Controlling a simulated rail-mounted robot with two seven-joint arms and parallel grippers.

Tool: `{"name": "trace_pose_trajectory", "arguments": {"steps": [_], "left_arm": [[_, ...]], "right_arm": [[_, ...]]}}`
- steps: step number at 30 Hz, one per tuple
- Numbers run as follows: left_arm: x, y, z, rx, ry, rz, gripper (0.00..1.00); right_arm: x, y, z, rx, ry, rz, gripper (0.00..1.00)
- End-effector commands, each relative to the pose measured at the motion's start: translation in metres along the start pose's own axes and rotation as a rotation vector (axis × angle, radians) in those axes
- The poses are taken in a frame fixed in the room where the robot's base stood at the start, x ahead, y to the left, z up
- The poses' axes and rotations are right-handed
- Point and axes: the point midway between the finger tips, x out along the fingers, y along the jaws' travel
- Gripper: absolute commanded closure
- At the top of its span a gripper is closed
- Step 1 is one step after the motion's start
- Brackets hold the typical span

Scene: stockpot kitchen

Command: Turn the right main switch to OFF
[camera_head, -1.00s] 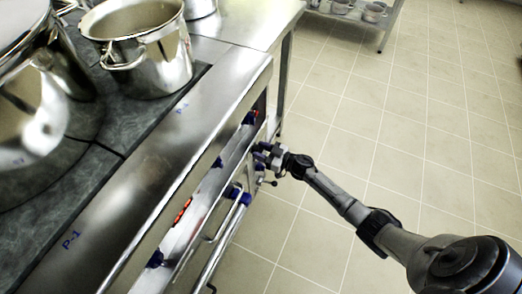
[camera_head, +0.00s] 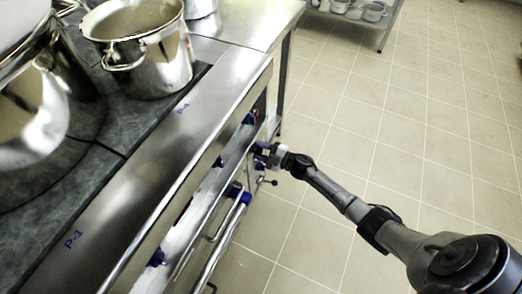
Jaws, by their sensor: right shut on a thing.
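The stove's steel front panel (camera_head: 190,232) runs diagonally from bottom left to upper centre, with blue knobs along it. My right gripper (camera_head: 263,155) is at the right part of this panel, shut on a small control there, which I take to be the right main switch. The jaws hide most of the switch, so its pointer and markings cannot be read. One blue knob (camera_head: 250,118) is just beyond the gripper, and another blue knob (camera_head: 157,258) is far to the left. My left gripper is not in view.
Two steel stockpots, one at the left (camera_head: 30,125) and one farther back (camera_head: 143,52), stand on the dark cooktop. A rail with blue ends (camera_head: 228,225) juts out below the panel. A rack (camera_head: 360,14) stands at the back. The tiled floor to the right is clear.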

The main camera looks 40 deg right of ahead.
Motion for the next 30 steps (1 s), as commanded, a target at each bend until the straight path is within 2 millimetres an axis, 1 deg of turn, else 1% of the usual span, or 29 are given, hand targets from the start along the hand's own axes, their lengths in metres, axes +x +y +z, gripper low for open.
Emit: {"name": "trace_pose_trajectory", "arguments": {"steps": [6,15,22,30], "left_arm": [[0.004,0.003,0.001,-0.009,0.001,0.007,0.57],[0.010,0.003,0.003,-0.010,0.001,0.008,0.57],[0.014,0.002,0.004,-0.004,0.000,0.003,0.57],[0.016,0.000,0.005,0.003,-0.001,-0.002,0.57]], "right_arm": [[0.000,-0.001,0.001,-0.204,0.000,0.000,0.84],[0.000,-0.001,0.001,-0.447,0.000,0.000,0.84],[0.000,0.000,0.001,-0.576,0.000,0.000,0.84],[0.000,0.000,0.001,-0.651,-0.001,0.000,0.84]]}}
